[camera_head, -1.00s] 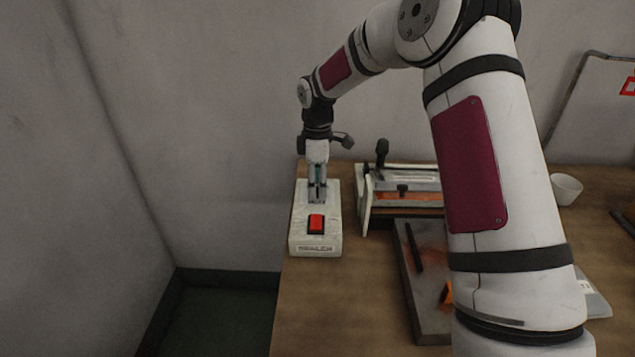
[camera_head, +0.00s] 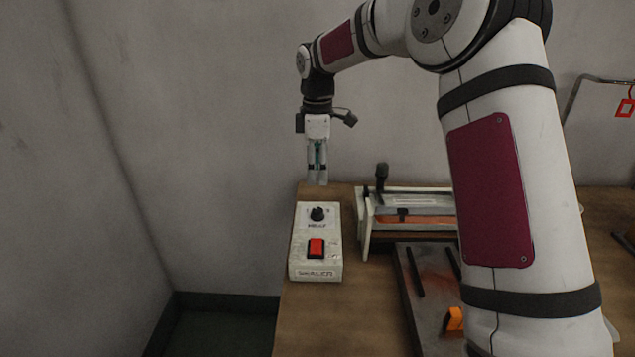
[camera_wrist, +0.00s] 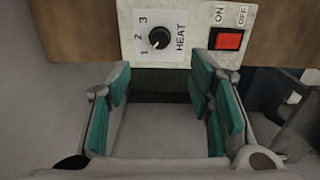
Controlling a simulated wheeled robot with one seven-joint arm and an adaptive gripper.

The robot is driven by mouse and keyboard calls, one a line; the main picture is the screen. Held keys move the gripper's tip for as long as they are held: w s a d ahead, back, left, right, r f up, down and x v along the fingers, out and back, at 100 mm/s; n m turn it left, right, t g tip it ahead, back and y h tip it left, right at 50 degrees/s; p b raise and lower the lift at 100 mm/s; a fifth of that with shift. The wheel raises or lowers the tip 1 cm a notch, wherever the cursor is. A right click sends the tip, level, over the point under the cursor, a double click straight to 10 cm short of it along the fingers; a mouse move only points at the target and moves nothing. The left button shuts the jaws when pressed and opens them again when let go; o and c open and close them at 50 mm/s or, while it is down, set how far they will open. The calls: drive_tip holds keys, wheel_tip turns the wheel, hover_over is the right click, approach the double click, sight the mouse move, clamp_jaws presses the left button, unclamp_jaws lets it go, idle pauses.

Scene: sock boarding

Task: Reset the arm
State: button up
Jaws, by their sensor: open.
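My gripper (camera_head: 317,180) hangs pointing down in the head view, raised above the table's back edge, just behind the sealer control box. In the wrist view my gripper (camera_wrist: 163,112) is open, with teal pads apart and nothing between them. The white sealer box (camera_head: 300,245) has a black heat knob (camera_head: 317,214) and a red rocker switch (camera_head: 316,247). The wrist view also shows the knob (camera_wrist: 159,38), marked HEAT with 1, 2 and 3, and the red switch (camera_wrist: 229,39), marked ON and OFF. My gripper is apart from the box.
A sealer with a handle (camera_head: 382,178) stands right of the box. A dark tray (camera_head: 428,300) with an orange piece (camera_head: 454,319) lies in front of it. The wooden table (camera_head: 330,330) is partly hidden by my arm. A grey wall stands behind and left.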

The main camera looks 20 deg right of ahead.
drive_tip(key=shift+r, duration=0.35)
drive_tip(key=s+r+m+t+h+p, duration=0.1)
drive_tip(key=s+r+m, duration=0.2)
drive_tip(key=s+r, duration=0.55)
drive_tip(key=s+r+m+t+p, duration=0.1)
drive_tip(key=s+r+m, duration=0.3)
drive_tip(key=s, duration=0.7)
drive_tip(key=s+f+m+t+y+p, duration=0.1)
drive_tip(key=s+m, duration=0.6)
drive_tip(key=s, duration=1.5)
drive_tip(key=shift+d+f+m+t+p, duration=0.2)
drive_tip(key=shift+m+t+p, duration=0.1)
drive_tip(key=shift+t+p, duration=0.3)
